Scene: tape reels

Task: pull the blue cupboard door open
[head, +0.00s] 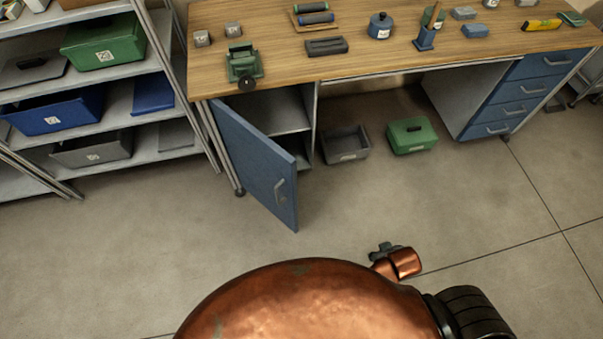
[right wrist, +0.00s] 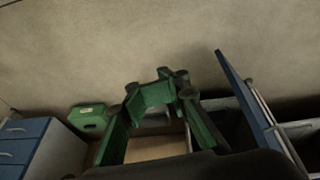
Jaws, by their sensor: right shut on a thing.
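The blue cupboard door (head: 258,165) stands swung outward under the left end of the workbench, and the cupboard's inside shows. Its grey handle (head: 281,188) is near the free edge, with no gripper on it. The door also shows edge-on at the right of the right wrist view (right wrist: 240,85). My right gripper (right wrist: 168,82) has green fingers, drawn in. What they hold cannot be made out; the door stands apart from them. In the head view this gripper (head: 383,249) is small, in front of the bench, right of the door. My left gripper is not in view.
The workbench (head: 400,62) carries several small items. A grey tray (head: 345,145) and a green box (head: 412,135) sit on the floor beneath it. Blue drawers (head: 515,95) are at right, and a shelf rack (head: 115,125) stands at left. The floor before the door is clear.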

